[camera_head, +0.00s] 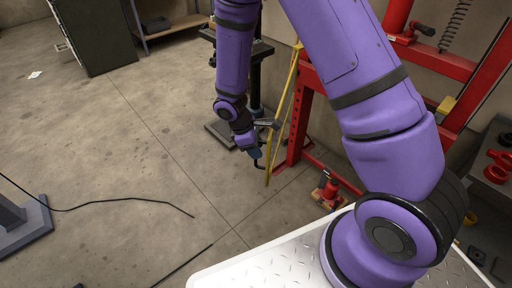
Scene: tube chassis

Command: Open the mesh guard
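The mesh guard shows as a thin yellow frame (293,80), seen nearly edge-on in front of the red press frame (299,130). It stands out from the press at an angle, and its lower end reaches down near the floor. My purple arm reaches down to its left side. My gripper (261,155) is small and dark at the end of the arm, right beside the frame's lower part. I cannot tell whether it touches the guard or how far its fingers are apart. The mesh itself is too thin to make out, and my upper arm hides part of the press.
A red bottle jack (328,190) stands on the floor right of the guard. A dark stand (257,75) is behind my forearm. A dark cabinet (95,35) and shelf are at the back left.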

